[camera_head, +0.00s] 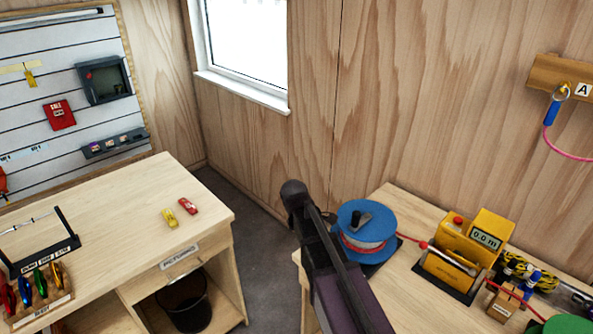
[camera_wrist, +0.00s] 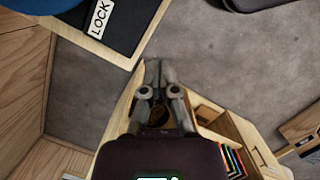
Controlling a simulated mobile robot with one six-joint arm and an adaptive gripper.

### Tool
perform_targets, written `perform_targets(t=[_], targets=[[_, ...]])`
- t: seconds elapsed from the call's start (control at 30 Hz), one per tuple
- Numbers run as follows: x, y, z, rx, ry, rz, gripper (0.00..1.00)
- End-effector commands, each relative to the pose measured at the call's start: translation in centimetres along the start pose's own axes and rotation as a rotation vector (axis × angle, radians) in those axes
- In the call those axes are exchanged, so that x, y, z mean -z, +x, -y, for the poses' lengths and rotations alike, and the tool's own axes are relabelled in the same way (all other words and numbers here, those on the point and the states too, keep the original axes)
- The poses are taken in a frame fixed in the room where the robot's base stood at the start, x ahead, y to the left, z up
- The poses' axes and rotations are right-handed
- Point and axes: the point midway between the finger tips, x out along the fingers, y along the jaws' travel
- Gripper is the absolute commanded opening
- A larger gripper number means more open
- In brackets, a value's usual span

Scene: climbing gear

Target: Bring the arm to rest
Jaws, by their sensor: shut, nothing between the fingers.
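My arm (camera_head: 335,260) rises in the lower middle of the head view, in front of the gap between the two benches. My gripper (camera_wrist: 160,70) shows in the middle of the wrist view, with its fingers together and nothing between them. Below it in the wrist view lie the grey floor (camera_wrist: 225,60) and pale wooden furniture. The gripper touches nothing that I can see. I cannot pick out its fingers in the head view.
The right bench holds a blue reel (camera_head: 352,222), a yellow meter (camera_head: 455,255) and a green reel (camera_head: 568,325). The left bench (camera_head: 120,215) carries two small carabiners (camera_head: 179,212) and a rack. A black bucket (camera_head: 185,302) stands beneath. A rope hangs from the wall board (camera_head: 545,75).

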Motion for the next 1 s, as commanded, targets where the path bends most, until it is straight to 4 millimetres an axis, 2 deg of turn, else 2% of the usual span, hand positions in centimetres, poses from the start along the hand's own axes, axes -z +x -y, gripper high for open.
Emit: perform_targets(t=[0.17,0.37,0.8,1.0], targets=[[-0.4,0.1,0.2,0.002,0.029,-0.006,0.00],[-2.2,0.7,1.3,0.010,0.187,-0.034,0.00],[-8.4,2.6,5.9,0.085,0.880,-0.151,0.00],[-10.4,3.2,7.6,0.131,1.155,-0.190,0.00]])
